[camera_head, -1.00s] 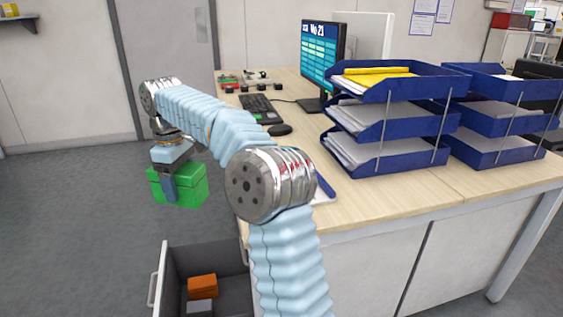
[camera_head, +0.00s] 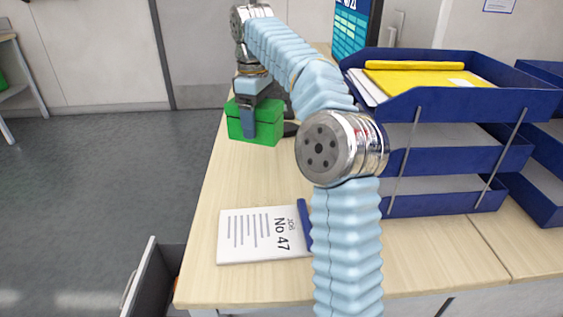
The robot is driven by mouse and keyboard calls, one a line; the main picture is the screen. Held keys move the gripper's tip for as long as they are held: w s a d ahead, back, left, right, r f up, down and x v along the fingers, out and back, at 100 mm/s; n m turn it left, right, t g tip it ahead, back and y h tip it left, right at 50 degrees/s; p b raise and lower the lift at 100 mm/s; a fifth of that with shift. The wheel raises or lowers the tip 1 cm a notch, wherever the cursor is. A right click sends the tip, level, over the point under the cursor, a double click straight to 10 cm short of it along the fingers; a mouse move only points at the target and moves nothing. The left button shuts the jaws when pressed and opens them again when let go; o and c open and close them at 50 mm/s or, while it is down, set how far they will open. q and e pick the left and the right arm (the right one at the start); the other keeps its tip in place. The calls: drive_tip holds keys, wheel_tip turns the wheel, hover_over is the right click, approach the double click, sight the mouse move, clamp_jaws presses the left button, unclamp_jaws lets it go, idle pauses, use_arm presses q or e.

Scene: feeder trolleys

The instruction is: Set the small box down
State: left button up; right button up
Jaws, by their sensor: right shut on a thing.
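A small green box (camera_head: 266,126) shows in the head view, near the left edge of the wooden desk (camera_head: 240,183). My right gripper (camera_head: 249,122) points down and is shut on the green box, with one finger against its near face. The box looks level and upright. I cannot tell whether its underside touches the desk or hangs just above it. My right arm hides part of the desk behind it. My left gripper is not in view.
A notepad marked No 47 (camera_head: 262,235) lies at the desk's front with a blue pen (camera_head: 305,224). Blue letter trays (camera_head: 455,105) stand at right. An open drawer (camera_head: 152,280) juts out at lower left. Bare desk lies between box and notepad.

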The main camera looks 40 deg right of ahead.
sight(256, 107)
wheel_tip(256, 107, down, 9)
idle(0.3)
drive_tip(key=shift+f+b, duration=0.1)
drive_tip(key=shift+b, duration=0.2)
drive_tip(key=o, duration=1.4)
wheel_tip(256, 107, up, 12)
drive_tip(key=shift+r+p, duration=0.1)
drive_tip(key=shift+p, duration=0.2)
